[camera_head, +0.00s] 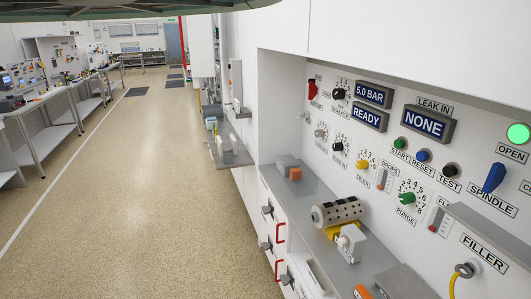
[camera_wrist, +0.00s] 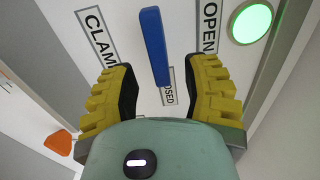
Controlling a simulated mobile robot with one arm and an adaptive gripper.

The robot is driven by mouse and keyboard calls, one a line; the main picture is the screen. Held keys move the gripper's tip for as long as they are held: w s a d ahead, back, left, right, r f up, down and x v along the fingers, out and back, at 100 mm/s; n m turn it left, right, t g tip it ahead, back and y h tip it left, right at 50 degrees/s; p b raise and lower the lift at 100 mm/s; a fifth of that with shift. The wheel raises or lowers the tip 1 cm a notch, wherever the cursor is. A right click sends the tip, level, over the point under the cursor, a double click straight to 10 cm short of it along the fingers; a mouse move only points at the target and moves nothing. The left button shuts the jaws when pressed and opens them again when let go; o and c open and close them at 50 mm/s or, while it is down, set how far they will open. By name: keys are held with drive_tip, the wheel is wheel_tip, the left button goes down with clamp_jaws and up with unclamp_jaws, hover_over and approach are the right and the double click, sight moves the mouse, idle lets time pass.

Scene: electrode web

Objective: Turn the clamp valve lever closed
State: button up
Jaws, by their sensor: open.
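The clamp valve lever (camera_wrist: 153,45) is a long blue bar in the wrist view, running nearly top to bottom in the picture. Its lower end is beside a partly hidden label (camera_wrist: 168,92) ending in "OSED". A CLAMP label (camera_wrist: 98,38) is to its left and an OPEN label (camera_wrist: 209,25) to its right. My gripper (camera_wrist: 153,85) is open, with a yellow finger on each side of the lever's lower end. Gaps show between lever and fingers; I cannot tell the depth. My gripper and the CLAMP label do not show in the head view.
A lit green lamp (camera_wrist: 252,20) is close to the OPEN label. In the head view, a blue SPINDLE lever (camera_head: 494,178) is on the white panel, near knobs and displays. A grey shelf (camera_head: 312,187) with a perforated cylinder (camera_head: 337,211) projects below. The left floor (camera_head: 130,200) is clear.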

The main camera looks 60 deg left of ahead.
drive_tip(key=v, duration=0.7)
drive_tip(key=shift+a, duration=0.2)
drive_tip(key=shift+s, duration=0.1)
